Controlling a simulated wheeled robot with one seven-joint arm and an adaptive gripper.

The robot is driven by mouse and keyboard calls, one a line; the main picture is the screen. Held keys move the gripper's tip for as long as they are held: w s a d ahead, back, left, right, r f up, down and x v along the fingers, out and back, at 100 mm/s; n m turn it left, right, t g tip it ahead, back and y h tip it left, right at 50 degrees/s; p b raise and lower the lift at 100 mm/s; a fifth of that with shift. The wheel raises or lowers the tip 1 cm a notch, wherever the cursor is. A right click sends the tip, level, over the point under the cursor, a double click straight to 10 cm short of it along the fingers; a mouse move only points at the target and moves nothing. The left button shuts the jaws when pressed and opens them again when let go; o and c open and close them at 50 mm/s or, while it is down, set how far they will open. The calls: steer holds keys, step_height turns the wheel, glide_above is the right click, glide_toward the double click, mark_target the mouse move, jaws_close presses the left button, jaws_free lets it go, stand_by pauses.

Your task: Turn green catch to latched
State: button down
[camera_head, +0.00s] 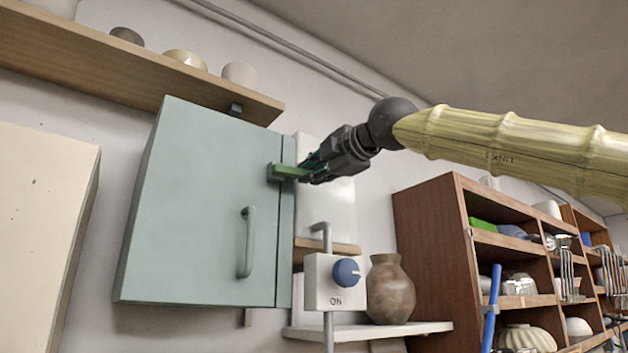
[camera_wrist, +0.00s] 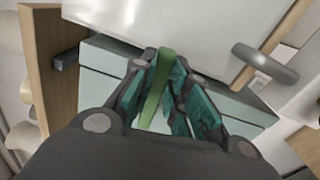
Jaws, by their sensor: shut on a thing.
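The green catch (camera_head: 287,172) is a small bar near the upper right edge of the pale teal cabinet door (camera_head: 195,215), lying about level across the seam between door and side strip. My gripper (camera_head: 305,174) is at its right end and shut on it. In the wrist view the catch (camera_wrist: 154,90) stands between the two teal-padded fingers of my gripper (camera_wrist: 160,85). The fingers hide part of the catch. The door looks closed, with a vertical handle (camera_head: 246,243).
A wooden shelf (camera_head: 130,68) with several bowls runs above the cabinet. A switch box (camera_head: 335,282) with a blue knob, marked ON, sits below right. A brown vase (camera_head: 390,290) stands on a low shelf. A wooden rack (camera_head: 428,235) is at right.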

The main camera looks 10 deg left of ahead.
steer(key=shift+f+m+b, duration=0.25)
steer(key=shift+m+b, duration=0.15)
steer(key=shift+m, duration=0.1)
steer(key=c, duration=1.4)
jaws_free()
steer(key=shift+w, duration=0.1)
steer(key=shift+r, duration=0.1)
steer(key=v, duration=1.2)
